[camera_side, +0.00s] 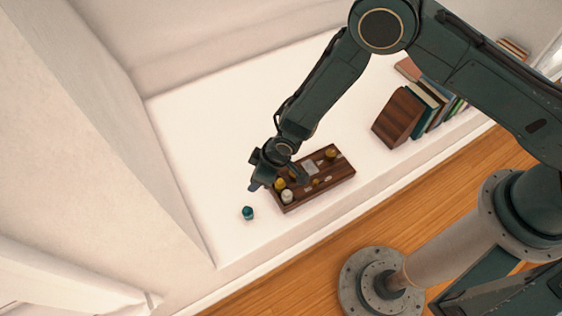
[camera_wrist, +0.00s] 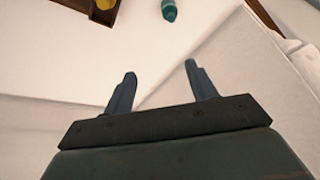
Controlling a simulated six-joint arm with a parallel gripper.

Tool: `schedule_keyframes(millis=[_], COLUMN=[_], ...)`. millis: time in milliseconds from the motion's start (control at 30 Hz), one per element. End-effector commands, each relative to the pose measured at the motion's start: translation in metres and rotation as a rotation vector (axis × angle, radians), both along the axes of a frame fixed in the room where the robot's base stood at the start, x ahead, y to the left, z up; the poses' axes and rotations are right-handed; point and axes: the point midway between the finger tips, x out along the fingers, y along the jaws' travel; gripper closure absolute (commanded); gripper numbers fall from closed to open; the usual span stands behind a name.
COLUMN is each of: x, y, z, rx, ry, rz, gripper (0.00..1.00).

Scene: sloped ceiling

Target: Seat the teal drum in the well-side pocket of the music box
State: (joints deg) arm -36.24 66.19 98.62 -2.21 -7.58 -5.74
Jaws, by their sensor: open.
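The small teal drum (camera_side: 248,213) stands on the white surface, left of the music box and apart from it. It also shows at the top of the wrist view (camera_wrist: 169,10), beyond my fingertips. The music box (camera_side: 326,185) is a dark wooden tray holding several small yellow and pale parts. In the wrist view only a corner of the box (camera_wrist: 88,8) shows at the top left. My gripper (camera_side: 254,186) is above the surface near the box's left end, up and right of the drum in the side view. In the wrist view my gripper (camera_wrist: 160,82) is open and empty. I cannot make out the well-side pocket.
A row of books (camera_side: 430,105) with a brown wooden block (camera_side: 398,117) stands on the surface at the right. A sloped white wall (camera_side: 100,110) rises close on the left. The white surface (camera_side: 190,120) is clear behind the drum.

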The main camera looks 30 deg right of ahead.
Motion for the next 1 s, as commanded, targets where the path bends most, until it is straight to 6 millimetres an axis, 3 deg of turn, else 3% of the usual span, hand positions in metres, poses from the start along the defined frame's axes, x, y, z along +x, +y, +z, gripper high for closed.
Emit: schedule_keyframes(millis=[33, 200, 667, 1000], x=[-0.007, -0.021, -0.024, -0.016], y=[0.003, 0.01, 0.013, 0.022], z=[-0.016, -0.047, -0.062, -0.093], rx=[-0.004, -0.004, -0.003, -0.004], ry=[0.005, 0.006, 0.006, 0.006], rz=[0.014, 0.042, 0.051, 0.051], gripper=[0.43, 0.43, 0.43, 0.43])
